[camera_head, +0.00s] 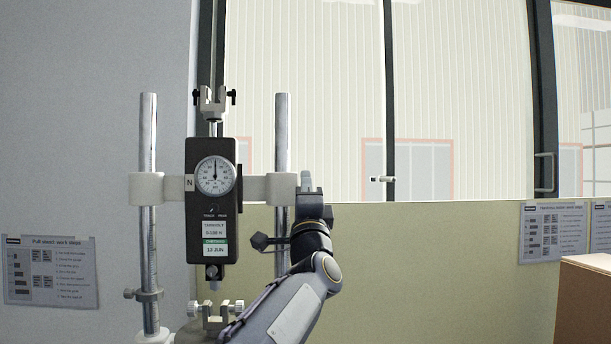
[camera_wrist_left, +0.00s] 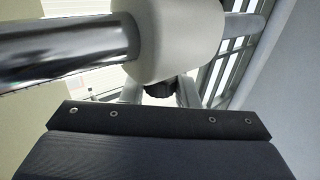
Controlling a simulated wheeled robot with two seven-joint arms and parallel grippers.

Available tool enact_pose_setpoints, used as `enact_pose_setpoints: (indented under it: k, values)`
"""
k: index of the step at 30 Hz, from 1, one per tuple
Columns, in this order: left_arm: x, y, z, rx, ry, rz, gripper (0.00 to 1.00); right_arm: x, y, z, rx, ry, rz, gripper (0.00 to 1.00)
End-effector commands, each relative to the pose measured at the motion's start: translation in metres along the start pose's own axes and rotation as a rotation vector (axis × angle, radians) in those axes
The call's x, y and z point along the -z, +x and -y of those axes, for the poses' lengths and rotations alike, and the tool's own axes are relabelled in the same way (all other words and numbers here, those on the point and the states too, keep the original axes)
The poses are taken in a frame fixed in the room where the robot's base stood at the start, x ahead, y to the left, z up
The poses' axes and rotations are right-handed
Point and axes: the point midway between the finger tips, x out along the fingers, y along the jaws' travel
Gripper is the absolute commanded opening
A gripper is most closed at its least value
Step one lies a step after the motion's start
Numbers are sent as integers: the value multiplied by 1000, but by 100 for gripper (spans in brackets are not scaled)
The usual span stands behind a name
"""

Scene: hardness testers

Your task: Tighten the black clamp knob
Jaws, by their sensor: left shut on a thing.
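The test stand has a black force gauge (camera_head: 212,160) with a round white dial, held upright between two chrome posts by a pale crossbar (camera_head: 262,188). My left gripper (camera_head: 306,181) is at the right end of this crossbar, by the right post. In the left wrist view, the black ribbed clamp knob (camera_wrist_left: 159,90) sits below the white clamp collar (camera_wrist_left: 178,35). It is between the two grey fingers of my left gripper (camera_wrist_left: 160,93), which are shut on it. In the head view the knob is hidden behind the gripper. My right gripper is in neither view.
The right chrome post (camera_head: 281,135) rises close to my left gripper. A lower grip with side screws (camera_head: 213,311) stands below the gauge, near my left forearm. A brown box (camera_head: 585,300) is at the lower right. Free room lies right of the stand.

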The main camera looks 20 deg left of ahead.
Motion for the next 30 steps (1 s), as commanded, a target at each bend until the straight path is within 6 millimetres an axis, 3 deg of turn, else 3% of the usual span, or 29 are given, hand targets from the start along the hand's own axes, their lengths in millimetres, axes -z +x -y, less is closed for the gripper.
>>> enact_pose_setpoints:
  k: [16,17,21,30]
  values:
    - [-1,0,0,-31,1,3,5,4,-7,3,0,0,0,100]
    - [-1,0,0,-31,1,3,29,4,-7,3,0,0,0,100]
    - [-1,0,0,-31,0,3,47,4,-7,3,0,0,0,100]
    - [-1,-2,0,-31,-1,2,48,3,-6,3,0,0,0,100]
